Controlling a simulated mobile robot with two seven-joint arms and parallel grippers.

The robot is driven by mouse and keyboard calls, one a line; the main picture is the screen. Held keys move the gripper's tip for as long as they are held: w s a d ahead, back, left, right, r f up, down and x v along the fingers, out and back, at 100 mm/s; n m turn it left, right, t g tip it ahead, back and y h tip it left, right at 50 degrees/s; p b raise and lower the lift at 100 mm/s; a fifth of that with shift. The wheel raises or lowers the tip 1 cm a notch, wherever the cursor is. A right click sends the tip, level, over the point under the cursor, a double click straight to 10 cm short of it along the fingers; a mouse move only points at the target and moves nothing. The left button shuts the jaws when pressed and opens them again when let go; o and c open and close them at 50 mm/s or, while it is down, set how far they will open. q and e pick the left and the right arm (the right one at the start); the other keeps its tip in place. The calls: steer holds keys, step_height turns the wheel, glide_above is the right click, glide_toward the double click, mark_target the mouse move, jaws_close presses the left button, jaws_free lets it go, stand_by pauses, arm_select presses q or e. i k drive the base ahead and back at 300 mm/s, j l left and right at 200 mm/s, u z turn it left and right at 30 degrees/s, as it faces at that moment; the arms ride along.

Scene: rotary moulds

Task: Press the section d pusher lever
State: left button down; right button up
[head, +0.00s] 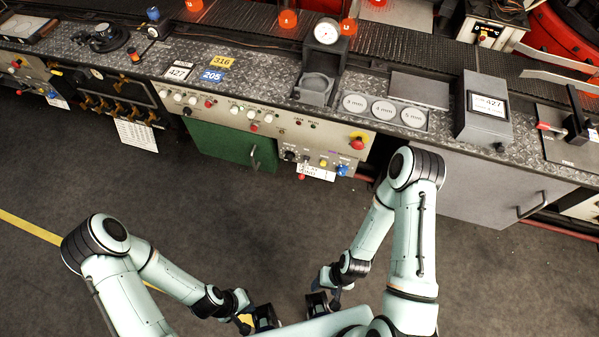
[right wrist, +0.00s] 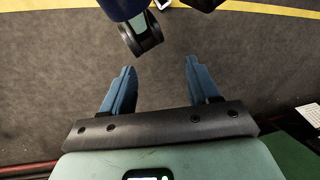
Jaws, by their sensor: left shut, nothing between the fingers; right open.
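A row of brass-coloured levers (head: 118,107) sits on a dark panel at the left of the console front. A separate lever with a red handle (head: 549,127) stands on a black mount at the far right of the counter. I cannot read any section letters, so I cannot tell which lever is section d's. My left gripper (head: 263,318) is shut and empty, low in the head view, far from both. My right gripper (head: 320,303) is beside it, also clear of the console. In the right wrist view its blue fingers (right wrist: 159,68) are apart, with only floor between them.
Open dark floor (head: 230,205) lies before the console.

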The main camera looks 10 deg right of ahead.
mark_target(301, 175)
steer(key=i+j+z, duration=0.1)
steer(key=i+j, duration=0.2)
steer(key=i+j+z, duration=0.1)
steer(key=i+j, duration=0.2)
steer(key=j, duration=0.2)
steer(key=i+j+z, duration=0.15)
steer(key=j, duration=0.3)
steer(key=i, duration=0.1)
